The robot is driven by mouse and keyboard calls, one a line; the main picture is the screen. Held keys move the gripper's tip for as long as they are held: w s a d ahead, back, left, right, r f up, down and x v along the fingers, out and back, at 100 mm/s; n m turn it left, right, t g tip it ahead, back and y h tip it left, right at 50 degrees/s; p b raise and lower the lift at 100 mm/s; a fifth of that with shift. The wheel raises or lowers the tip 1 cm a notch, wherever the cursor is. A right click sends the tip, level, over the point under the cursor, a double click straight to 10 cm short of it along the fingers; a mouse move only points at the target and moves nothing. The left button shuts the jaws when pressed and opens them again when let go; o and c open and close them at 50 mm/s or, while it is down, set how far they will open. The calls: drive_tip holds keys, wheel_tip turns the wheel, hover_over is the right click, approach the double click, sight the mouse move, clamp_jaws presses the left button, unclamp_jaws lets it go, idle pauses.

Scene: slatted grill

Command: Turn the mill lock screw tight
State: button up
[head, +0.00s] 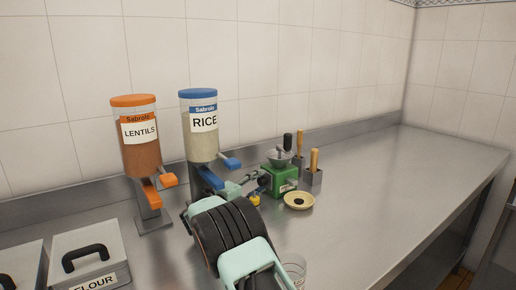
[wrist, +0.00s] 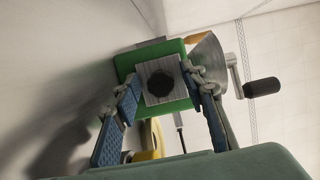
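The mill (head: 286,179) is a green block with a metal funnel and a black-handled crank, standing on the counter. In the wrist view its green body (wrist: 125,66) faces me, bearing a square metal plate (wrist: 160,66). The lock screw, a dark round knob (wrist: 158,82), sits at the middle of that plate; it also shows on the mill's left side in the head view (head: 263,181). My gripper (wrist: 164,84) is open, its blue-padded fingers either side of the plate and knob. I cannot tell how far the fingertips are from the knob. My gripper also shows left of the mill (head: 243,185).
Lentil (head: 142,143) and rice (head: 200,138) dispensers stand behind my arm. A cream dish (head: 309,201) lies in front of the mill, a small yellow item (head: 254,199) beside it. Wooden-handled tools (head: 313,169) stand to its right. A glass (head: 294,266) is nearer. The right counter is clear.

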drive_tip(key=shift+c, duration=0.3)
clamp_jaws()
drive_tip(key=shift+f+b, duration=0.15)
drive_tip(key=shift+b, duration=0.6)
drive_tip(key=m+b, duration=0.1)
drive_tip(key=b, duration=0.3)
drive_tip(key=shift+m, duration=0.4)
drive_tip(key=c, duration=1)
unclamp_jaws()
drive_tip(key=shift+s+d+m+t+b, duration=0.15)
drive_tip(key=shift+m+t+b, duration=0.2)
drive_tip(key=shift+b, duration=0.7)
drive_tip(key=o, duration=0.3)
drive_tip(key=shift+s+r+m+h+b, duration=0.1)
drive_tip(key=shift+r+m+h+b, duration=0.15)
drive_tip(key=shift+m+h+b, duration=0.5)
